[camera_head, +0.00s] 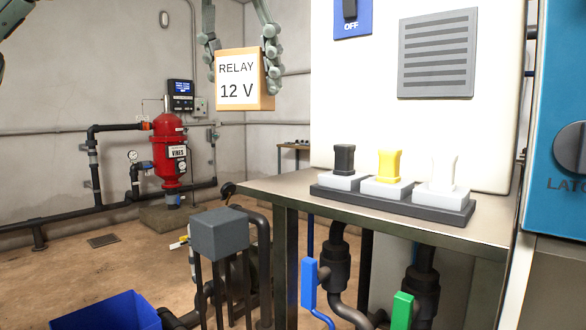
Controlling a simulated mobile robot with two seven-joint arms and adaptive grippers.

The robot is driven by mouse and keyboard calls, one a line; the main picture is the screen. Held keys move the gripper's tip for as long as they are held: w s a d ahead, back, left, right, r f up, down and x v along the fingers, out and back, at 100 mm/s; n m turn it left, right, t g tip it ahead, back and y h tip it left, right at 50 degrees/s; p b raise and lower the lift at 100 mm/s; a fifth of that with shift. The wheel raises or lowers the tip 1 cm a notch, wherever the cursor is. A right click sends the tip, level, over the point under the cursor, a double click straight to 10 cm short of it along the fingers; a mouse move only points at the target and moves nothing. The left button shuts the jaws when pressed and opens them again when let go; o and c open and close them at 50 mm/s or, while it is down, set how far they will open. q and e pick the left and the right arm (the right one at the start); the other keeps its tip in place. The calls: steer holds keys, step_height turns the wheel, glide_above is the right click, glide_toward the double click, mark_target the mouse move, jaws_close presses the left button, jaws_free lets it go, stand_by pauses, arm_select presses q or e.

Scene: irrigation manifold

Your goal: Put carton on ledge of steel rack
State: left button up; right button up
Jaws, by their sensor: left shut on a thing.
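The carton (237,92) is a tan box with a white label reading "RELAY 12 V". It hangs in the air at the upper middle of the head view, upright with its label facing me. My left gripper (242,62) reaches down from above and is shut on the carton, with a finger on each side. A grey steel rack (280,186) with a flat top ledge stands to the right of the carton and lower down. The carton is clear of it. My right gripper is not in view.
On the ledge, a dark strip (395,202) carries black, yellow and white knobs. Behind it stands a white cabinet (350,100). The ledge's left end is bare. A grey box (219,234), a blue bin (110,314) and a red tank (168,150) stand to the left.

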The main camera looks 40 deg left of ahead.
arm_select(q)
steer(key=w+f, duration=0.2)
steer(key=w, duration=0.1)
steer(key=w+f, duration=0.2)
steer(key=w, duration=0.2)
steer(key=w+d+f, duration=0.1)
steer(key=w+f, duration=0.1)
steer(key=w, duration=0.2)
steer(key=shift+w+f, duration=0.1)
steer(key=shift+f, duration=2.2)
steer(key=shift+f, duration=0.1)
steer(key=shift+f, duration=0.1)
steer(key=o, duration=1.2)
steer(key=v, duration=1.2)
steer(key=shift+r, duration=0.25)
